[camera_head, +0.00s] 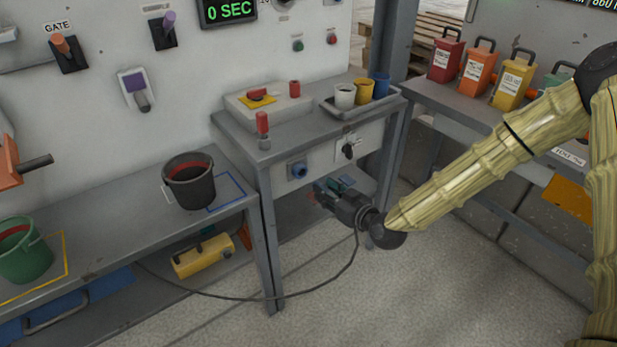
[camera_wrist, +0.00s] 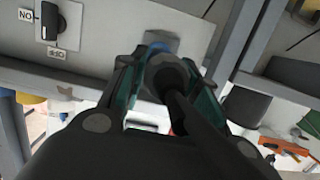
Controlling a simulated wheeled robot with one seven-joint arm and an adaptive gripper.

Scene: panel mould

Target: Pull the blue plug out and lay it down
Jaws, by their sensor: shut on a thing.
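My gripper (camera_head: 330,188) is in front of the bench's front panel, a little right of and below the blue round socket (camera_head: 298,170). In the wrist view my gripper (camera_wrist: 165,85) has its teal-padded fingers closed on both sides of the plug (camera_wrist: 170,76), which shows a dark round back end and a black cable. A blue part (camera_wrist: 155,48) shows just beyond it, before a grey plate. The plug is mostly hidden by the fingers in the head view. A gap shows between the fingers and the socket there; whether the plug's tip is clear cannot be told.
The cable (camera_head: 250,296) hangs from the gripper and loops left to the lower shelf. A black switch (camera_head: 348,150) sits right of the socket. The bench top (camera_head: 262,143) carries a grey tray (camera_head: 368,106) with cups. A black bucket (camera_head: 188,187) stands on the left table.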

